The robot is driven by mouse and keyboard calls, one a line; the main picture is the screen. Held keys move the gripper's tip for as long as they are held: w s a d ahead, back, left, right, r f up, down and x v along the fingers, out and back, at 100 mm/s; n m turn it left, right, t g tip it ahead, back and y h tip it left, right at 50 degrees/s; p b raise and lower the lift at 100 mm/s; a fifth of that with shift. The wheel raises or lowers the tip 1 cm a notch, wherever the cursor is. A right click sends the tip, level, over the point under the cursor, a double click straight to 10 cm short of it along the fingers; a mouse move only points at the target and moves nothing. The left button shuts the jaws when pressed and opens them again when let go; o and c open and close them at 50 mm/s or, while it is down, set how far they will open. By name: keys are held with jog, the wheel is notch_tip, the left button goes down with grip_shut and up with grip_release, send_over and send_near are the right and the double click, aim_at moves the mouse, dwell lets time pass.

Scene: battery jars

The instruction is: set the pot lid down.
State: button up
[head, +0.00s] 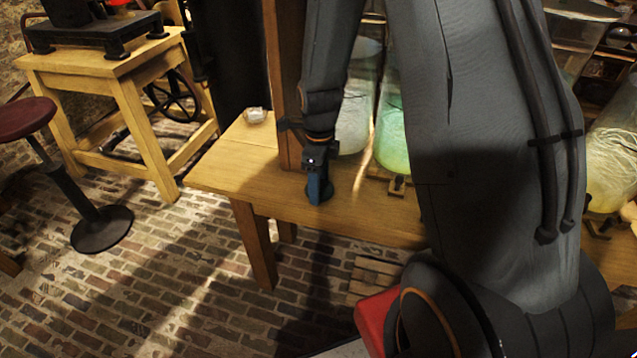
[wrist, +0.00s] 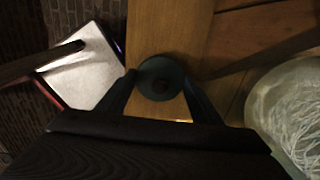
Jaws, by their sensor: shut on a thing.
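The pot lid (wrist: 160,70) is a small dark round disc with a darker knob-like middle, seen from above in the wrist view. My gripper (wrist: 161,88) is shut on it, with one finger at each side of the disc. In the head view my gripper (head: 318,198) points down at the wooden table top, near its front edge. The lid shows there only as a dark patch (head: 327,192) beside the blue fingers. Whether the lid touches the table top is hard to tell.
The wooden table (head: 225,172) is bare to the left of my gripper, apart from a small pale object (head: 255,115) at the back. A wooden post (head: 285,90) stands close by. Large glass jars (head: 391,125) stand to the right; one (wrist: 290,110) shows in the wrist view.

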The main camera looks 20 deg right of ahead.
jog(key=shift+f, duration=0.1)
jog(key=o, duration=0.8)
notch_tip(320, 180, up, 11)
jog(key=shift+s+a+r+n+b, duration=0.15)
jog(key=shift+s+r+n, duration=0.35)
jog(key=shift+s+n, duration=2.95)
jog(key=shift+s+a+r+n+b, duration=0.1)
jog(key=shift+s+a+r+n, duration=0.3)
jog(key=shift+s+n, duration=3.05)
jog(key=shift+s+a+r+n+b, duration=0.1)
jog(key=shift+s+r+n, duration=0.8)
jog(key=shift+n, duration=4.7)
jog(key=shift+s+f, duration=0.3)
jog(key=shift+s, duration=0.1)
